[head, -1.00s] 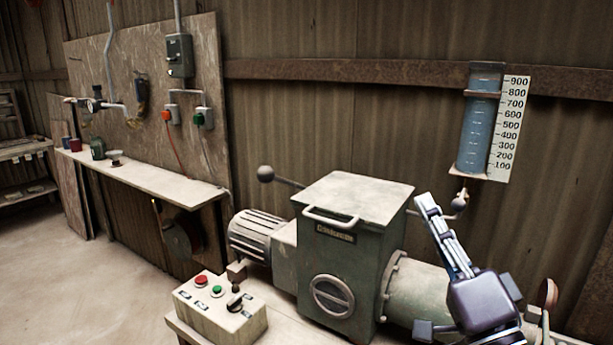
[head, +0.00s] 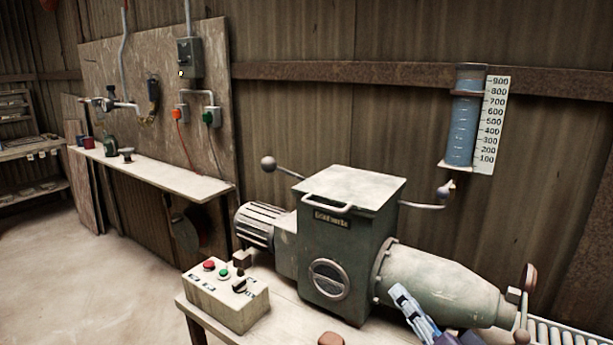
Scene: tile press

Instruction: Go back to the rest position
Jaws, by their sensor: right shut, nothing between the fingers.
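My right gripper (head: 410,305) is at the bottom of the head view, right of centre. It is shut and empty, in front of the green press's (head: 335,252) tapered barrel (head: 440,283). Its wrist is cut off by the lower edge of the picture. I cannot tell whether it touches anything. My left gripper is not in view.
A control box (head: 228,296) with red and green buttons and a lever stands on the table, left of the press. A water gauge (head: 462,118) hangs on the wall. A wall shelf (head: 165,178) holds small jars. A roller conveyor (head: 565,337) is at the lower right. Open floor lies left.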

